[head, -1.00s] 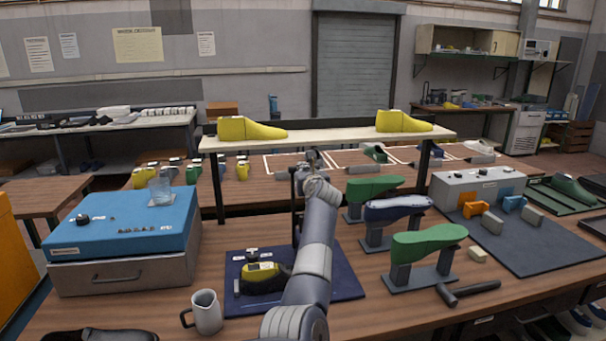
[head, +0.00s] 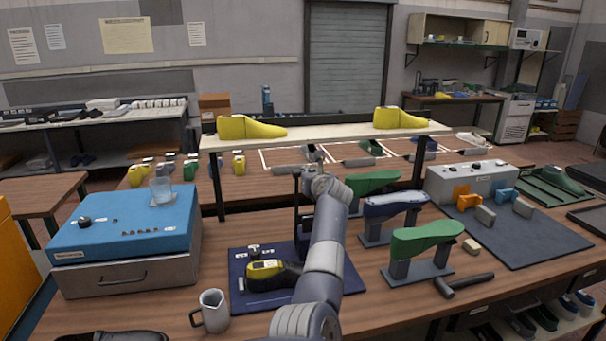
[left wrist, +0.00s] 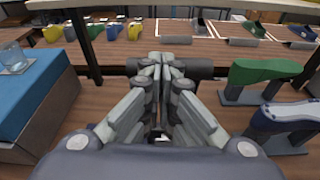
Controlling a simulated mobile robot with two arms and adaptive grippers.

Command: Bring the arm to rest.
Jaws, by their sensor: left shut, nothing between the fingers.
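My left arm reaches up from the bottom middle of the head view. Its gripper (head: 303,176) is beyond the wrist, in front of the raised shelf, and is partly hidden by my own arm. In the left wrist view the gripper's fingers (left wrist: 166,62) are together and hold nothing. A dark bar-like thing lies just behind the fingertips there. My right gripper is in neither view.
The raised shelf (head: 330,140) carries two yellow lasts (head: 250,128). Green lasts (head: 427,239) and a blue last (head: 396,203) stand on supports to the right. A blue-topped box (head: 125,225), a mug (head: 211,311) and a dark mat (head: 243,302) with a yellow last are left.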

